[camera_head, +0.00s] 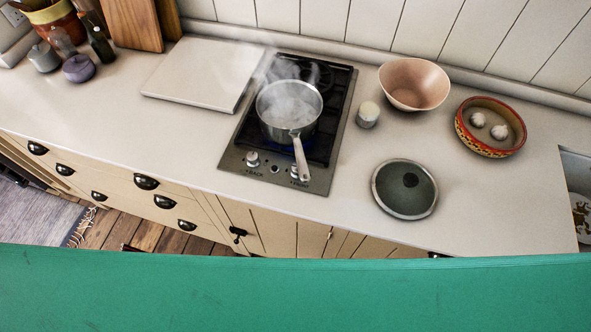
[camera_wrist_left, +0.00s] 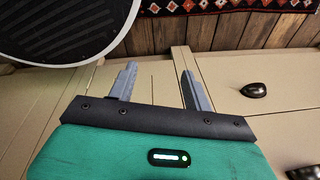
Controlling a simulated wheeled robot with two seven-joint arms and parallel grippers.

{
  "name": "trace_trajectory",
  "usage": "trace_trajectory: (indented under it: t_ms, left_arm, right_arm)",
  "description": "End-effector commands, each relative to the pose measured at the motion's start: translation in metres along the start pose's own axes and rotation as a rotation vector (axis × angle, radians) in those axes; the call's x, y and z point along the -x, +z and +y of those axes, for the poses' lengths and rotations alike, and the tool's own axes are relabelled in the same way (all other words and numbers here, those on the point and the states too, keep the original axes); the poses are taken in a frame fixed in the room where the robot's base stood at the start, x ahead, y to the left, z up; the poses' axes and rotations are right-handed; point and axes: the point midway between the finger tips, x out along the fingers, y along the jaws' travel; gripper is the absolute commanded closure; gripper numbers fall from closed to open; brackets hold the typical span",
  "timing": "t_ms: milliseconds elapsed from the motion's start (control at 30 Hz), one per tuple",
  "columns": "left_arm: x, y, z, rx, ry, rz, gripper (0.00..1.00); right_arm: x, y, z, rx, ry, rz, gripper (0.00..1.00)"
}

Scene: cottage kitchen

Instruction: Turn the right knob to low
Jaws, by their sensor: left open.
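The right knob (camera_head: 295,172) sits on the front panel of the hob (camera_head: 229,163), above a label that seems to read FRONT. The left knob (camera_head: 253,160) is beside the label BACK. A steaming steel pot (camera_head: 268,128) stands on the front burner, with a blue glow under it. My left gripper (camera_wrist_left: 158,68) is open and empty in the left wrist view, in front of cream cabinet fronts (camera_wrist_left: 225,65). Neither gripper shows in the head view.
A dark pot lid (camera_head: 404,189), small jar (camera_head: 368,114), pink bowl (camera_head: 415,84) and patterned dish (camera_head: 461,128) stand right of the hob. A pale board (camera_head: 200,73) lies left. The counter's front left is clear. A cup handle (camera_wrist_left: 253,90) juts from the cabinets.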

Motion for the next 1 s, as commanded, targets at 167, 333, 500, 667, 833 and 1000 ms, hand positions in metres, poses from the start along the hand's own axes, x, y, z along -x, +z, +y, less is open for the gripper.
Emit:
trace_trajectory:
  t_ms: [167, 333, 500, 667, 833, 1000]
  left_arm:
    - [0.054, -0.080, -0.019, -0.164, -0.047, 0.063, 0.50]
    - [0.119, -0.142, -0.030, -0.308, -0.101, 0.110, 0.50]
    - [0.198, -0.190, -0.036, -0.434, -0.162, 0.155, 0.50]
    - [0.279, -0.220, -0.039, -0.534, -0.220, 0.194, 0.50]
    - [0.357, -0.236, -0.038, -0.651, -0.285, 0.231, 0.50]
    - [0.417, -0.257, -0.028, -0.977, -0.433, 0.264, 0.50]
  right_arm:
    - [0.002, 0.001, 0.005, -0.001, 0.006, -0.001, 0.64]
    - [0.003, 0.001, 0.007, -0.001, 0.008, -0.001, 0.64]
    - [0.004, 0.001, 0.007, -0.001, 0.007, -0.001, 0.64]
    - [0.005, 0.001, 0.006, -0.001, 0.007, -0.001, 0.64]
    - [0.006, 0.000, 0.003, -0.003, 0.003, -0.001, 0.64]
    - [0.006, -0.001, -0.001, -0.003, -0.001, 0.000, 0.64]
